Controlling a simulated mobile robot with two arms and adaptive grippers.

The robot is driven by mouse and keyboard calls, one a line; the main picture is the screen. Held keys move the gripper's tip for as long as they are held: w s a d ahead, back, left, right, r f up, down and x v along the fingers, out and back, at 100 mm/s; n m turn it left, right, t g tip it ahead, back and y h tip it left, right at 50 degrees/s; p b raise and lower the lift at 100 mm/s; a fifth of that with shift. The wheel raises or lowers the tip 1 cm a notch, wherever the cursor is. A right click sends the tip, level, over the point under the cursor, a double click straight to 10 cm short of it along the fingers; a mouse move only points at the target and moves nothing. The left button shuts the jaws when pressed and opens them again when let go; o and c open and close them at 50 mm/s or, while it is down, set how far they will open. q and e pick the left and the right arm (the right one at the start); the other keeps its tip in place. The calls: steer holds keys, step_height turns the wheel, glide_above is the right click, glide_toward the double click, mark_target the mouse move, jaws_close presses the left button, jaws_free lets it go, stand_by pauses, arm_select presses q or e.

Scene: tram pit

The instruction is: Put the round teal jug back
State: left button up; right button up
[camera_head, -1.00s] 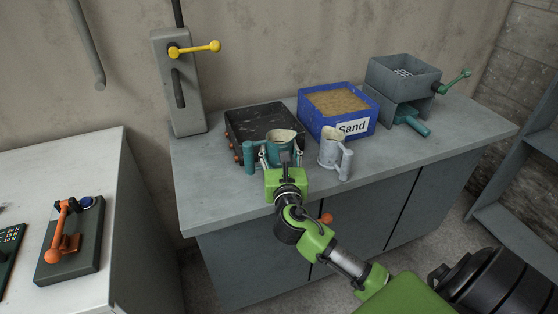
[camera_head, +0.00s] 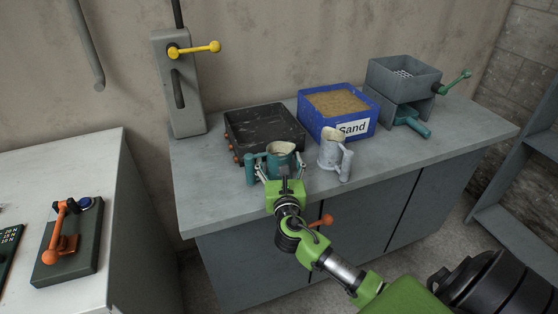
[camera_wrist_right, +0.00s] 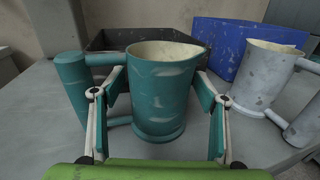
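The round teal jug (camera_head: 281,161) is upright at the front of the grey bench, in front of the black tray, with its handle to the left. It also shows in the right wrist view (camera_wrist_right: 160,95), with pale contents near its rim. My right gripper (camera_head: 281,170) is shut on it, one finger on each side of its body; the left finger passes between body and handle. In the wrist view the gripper (camera_wrist_right: 161,85) shows both fingertips against the jug's sides. Whether its base touches the bench is hard to tell. My left gripper is out of view.
A pale grey jug (camera_head: 332,152) stands close to the right. Behind are the black tray (camera_head: 240,133) and a blue sand box (camera_head: 318,128). A grey sieve machine (camera_head: 402,78) stands at the right. The bench front left (camera_head: 205,205) is clear.

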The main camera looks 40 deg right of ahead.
steer(key=shift+r, duration=0.3)
steer(key=b+v, duration=0.1)
steer(key=v, duration=1.1)
steer(key=shift+f, duration=0.15)
